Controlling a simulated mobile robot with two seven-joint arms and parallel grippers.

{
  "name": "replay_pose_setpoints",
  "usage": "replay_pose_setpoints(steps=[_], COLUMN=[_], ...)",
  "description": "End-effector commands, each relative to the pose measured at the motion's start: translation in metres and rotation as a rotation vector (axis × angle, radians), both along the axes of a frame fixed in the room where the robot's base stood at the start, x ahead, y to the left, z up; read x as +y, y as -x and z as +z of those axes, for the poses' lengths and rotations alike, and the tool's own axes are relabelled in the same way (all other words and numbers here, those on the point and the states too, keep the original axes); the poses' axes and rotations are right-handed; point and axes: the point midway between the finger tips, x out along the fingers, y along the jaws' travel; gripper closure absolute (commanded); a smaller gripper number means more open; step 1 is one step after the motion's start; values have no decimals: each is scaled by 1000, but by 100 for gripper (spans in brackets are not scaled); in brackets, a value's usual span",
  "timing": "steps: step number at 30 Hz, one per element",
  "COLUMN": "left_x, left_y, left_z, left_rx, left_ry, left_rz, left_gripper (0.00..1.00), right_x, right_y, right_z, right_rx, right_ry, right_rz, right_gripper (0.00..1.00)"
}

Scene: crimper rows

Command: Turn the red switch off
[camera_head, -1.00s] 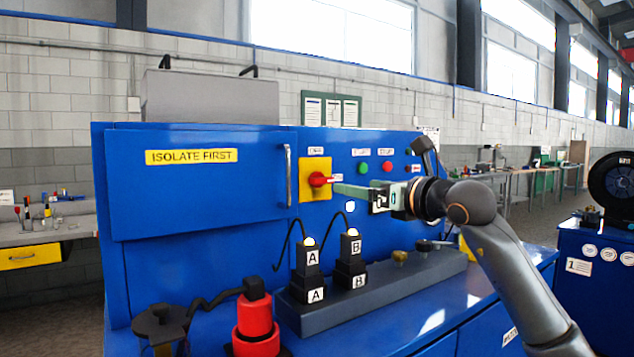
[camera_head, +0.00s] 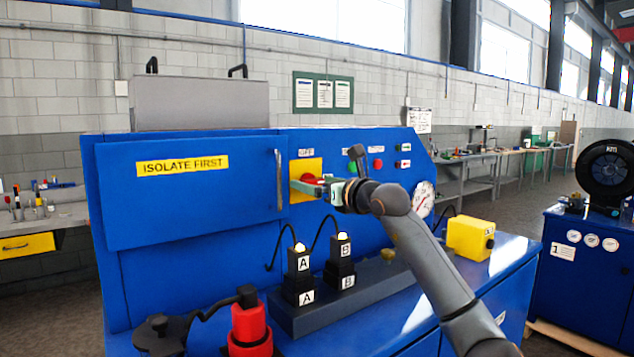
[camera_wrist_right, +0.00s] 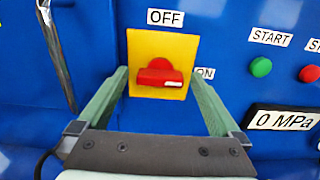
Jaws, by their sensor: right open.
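The red switch (camera_wrist_right: 160,76) is a rotary knob on a yellow plate (camera_wrist_right: 148,47) on the blue machine front. Its handle lies horizontal, with the white-marked end pointing right toward the ON label (camera_wrist_right: 205,73); the OFF label (camera_wrist_right: 165,18) is above the plate. In the head view the switch (camera_head: 309,178) is partly hidden behind my right gripper (camera_head: 300,188). In the right wrist view my right gripper (camera_wrist_right: 158,90) is open, its two green fingers on either side of the knob, with nothing held. I cannot tell whether the fingertips reach past the knob. My left gripper is not in view.
A green START button (camera_wrist_right: 261,67) and a red button (camera_wrist_right: 309,73) sit to the right of the switch. A door handle (camera_head: 280,180) is close on the left. Black connectors with lit tops (camera_head: 343,260) stand below, beside a yellow box (camera_head: 469,238).

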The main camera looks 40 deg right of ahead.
Motion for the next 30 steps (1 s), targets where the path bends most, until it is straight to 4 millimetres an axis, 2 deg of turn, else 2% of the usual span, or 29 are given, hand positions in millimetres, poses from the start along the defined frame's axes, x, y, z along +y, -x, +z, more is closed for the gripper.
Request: replay_pose_setpoints(steps=[3,26,30], left_x=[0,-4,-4], left_y=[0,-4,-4], left_z=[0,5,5], left_rx=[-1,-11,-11], left_ry=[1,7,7], left_rz=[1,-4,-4], left_gripper=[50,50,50], right_x=[0,0,0], right_y=[0,0,0], right_z=[0,0,0], right_rx=[0,1,1], right_ry=[0,-1,3], right_rz=[0,0,0], right_gripper=[0,86,86])
